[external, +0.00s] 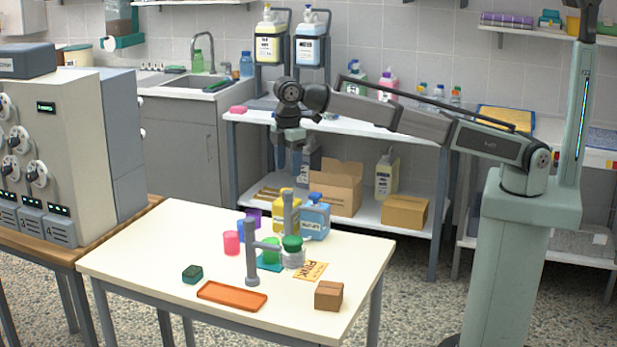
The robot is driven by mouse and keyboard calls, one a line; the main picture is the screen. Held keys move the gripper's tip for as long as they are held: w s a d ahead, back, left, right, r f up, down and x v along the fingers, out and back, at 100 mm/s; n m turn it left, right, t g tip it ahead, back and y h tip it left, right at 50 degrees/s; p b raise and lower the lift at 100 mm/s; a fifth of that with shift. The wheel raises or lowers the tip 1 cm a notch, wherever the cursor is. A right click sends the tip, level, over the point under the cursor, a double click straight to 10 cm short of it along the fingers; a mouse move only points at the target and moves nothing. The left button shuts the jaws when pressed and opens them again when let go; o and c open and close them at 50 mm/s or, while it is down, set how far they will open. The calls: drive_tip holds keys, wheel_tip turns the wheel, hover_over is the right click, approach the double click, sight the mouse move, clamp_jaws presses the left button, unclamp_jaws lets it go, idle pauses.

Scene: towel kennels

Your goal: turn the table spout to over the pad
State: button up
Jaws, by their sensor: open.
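The table spout looks like a grey upright post (251,262) on a round foot, with a short side arm pointing right toward a green cup (271,248). A teal pad (262,266) lies flat at the post's right, partly hidden by the cup and the post. Whether the spout's tip is over the pad I cannot tell. My gripper (293,150) hangs open and empty, pointing down, high above the table's back edge and well clear of the spout.
On the white table (150,245), a second grey post (288,212), yellow and blue jugs (316,218) and a green-lidded jar (292,255) stand near the spout. The left side is clear.

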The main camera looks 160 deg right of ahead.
sight(288, 191)
wheel_tip(288, 191, down, 8)
drive_tip(key=shift+f, duration=0.1)
drive_tip(key=shift+c, duration=0.4)
clamp_jaws()
idle(0.5)
